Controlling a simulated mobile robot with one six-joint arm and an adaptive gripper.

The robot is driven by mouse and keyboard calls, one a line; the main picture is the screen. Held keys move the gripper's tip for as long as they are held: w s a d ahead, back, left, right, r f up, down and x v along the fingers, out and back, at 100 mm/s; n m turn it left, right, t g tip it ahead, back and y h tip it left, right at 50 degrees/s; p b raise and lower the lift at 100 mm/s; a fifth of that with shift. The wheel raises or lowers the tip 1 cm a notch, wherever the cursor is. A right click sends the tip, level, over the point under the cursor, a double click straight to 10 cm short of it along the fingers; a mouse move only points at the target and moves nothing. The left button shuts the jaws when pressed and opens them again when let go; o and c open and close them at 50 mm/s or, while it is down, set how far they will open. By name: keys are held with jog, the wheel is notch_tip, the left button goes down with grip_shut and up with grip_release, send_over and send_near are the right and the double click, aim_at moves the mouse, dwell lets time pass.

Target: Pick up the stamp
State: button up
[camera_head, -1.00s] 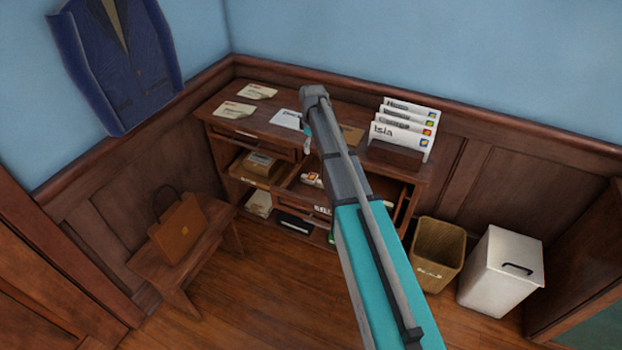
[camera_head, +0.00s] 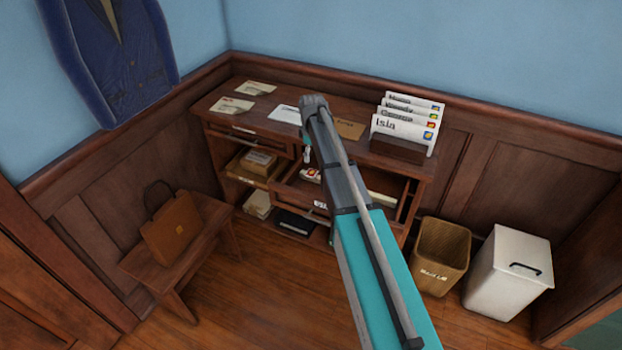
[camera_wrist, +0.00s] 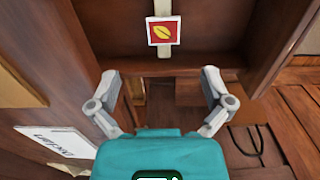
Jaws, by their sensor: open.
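The stamp (camera_wrist: 163,30), a small red square with a yellow leaf-like shape and a white border, shows at the top of the wrist view. It lies on a pale strip inside a wooden compartment of the desk. A small red-and-white patch (camera_head: 311,175) in the open drawer in the head view may be the same stamp. My gripper (camera_wrist: 160,74) is open and empty, its two fingers spread below the stamp in the wrist view and apart from it. In the head view my arm hides part of the desk.
The wooden desk (camera_head: 225,100) carries papers and a rack of named envelopes (camera_head: 403,127). Its lower shelves hold boxes and books. A bench with a brown briefcase (camera_head: 171,230) stands left. A wicker bin (camera_head: 440,257) and a white bin (camera_head: 508,272) stand right. The floor in front is clear.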

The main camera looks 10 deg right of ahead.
aim_at(311, 172)
jog(key=shift+f+b, duration=0.8)
jog(key=shift+f, duration=0.25)
jog(key=shift+s+a+f+b, duration=0.15)
jog(key=shift+f+b, duration=2.45)
jog(key=shift+f, duration=0.25)
jog(key=c, duration=0.8)
